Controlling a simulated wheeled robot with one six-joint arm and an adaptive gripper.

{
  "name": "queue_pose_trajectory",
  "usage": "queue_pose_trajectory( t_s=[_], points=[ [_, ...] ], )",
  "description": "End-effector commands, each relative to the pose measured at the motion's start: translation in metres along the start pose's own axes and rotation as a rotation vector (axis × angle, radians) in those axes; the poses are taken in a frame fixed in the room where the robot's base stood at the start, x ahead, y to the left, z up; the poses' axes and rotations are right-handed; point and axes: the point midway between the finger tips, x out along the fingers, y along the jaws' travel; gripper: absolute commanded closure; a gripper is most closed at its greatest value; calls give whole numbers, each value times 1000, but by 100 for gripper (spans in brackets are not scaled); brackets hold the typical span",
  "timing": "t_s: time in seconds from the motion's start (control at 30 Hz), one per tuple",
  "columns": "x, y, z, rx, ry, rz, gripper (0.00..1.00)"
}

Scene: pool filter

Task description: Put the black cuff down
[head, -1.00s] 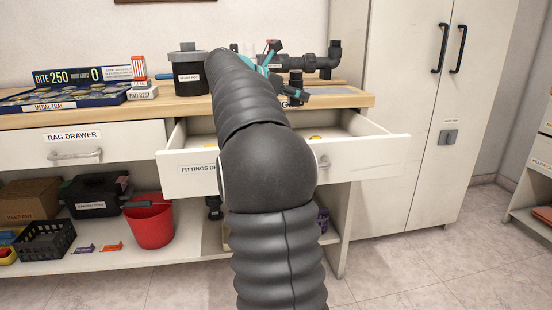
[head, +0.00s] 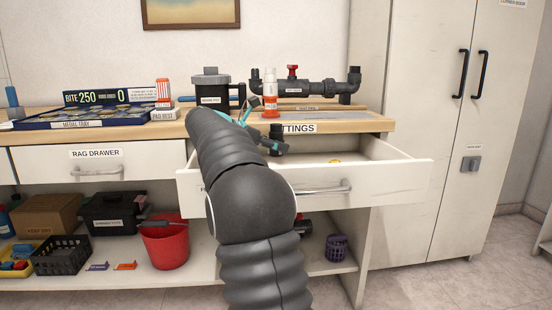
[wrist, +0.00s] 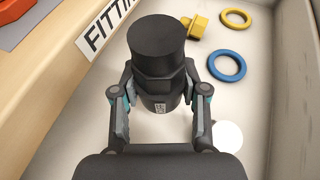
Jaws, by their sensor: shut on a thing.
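The black cuff (wrist: 157,70) is a dark, stepped cylinder, held upright in my gripper (wrist: 160,100) in the wrist view. In the head view the cuff (head: 277,140) shows at the drawer's back edge, just under the counter, and my arm hides part of the drawer.
In the drawer lie a yellow plug (wrist: 194,27), a yellow ring (wrist: 235,17), a blue ring (wrist: 227,67) and a white disc (wrist: 227,137). The drawer floor between them is bare. On the counter stand an orange-and-white bottle (head: 270,95), black pipework (head: 315,88) and a black pot (head: 209,92).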

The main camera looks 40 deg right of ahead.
Motion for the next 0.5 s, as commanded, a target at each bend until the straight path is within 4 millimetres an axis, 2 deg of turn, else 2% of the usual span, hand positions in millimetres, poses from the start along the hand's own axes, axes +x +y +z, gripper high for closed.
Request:
queue_pose_trajectory(
  t_s=[0.23, 0.5],
  points=[
    [13, 0, -31, -2, 0, 0, 91],
    [14, 0, -32, 0, 0, 0, 91]
  ],
)
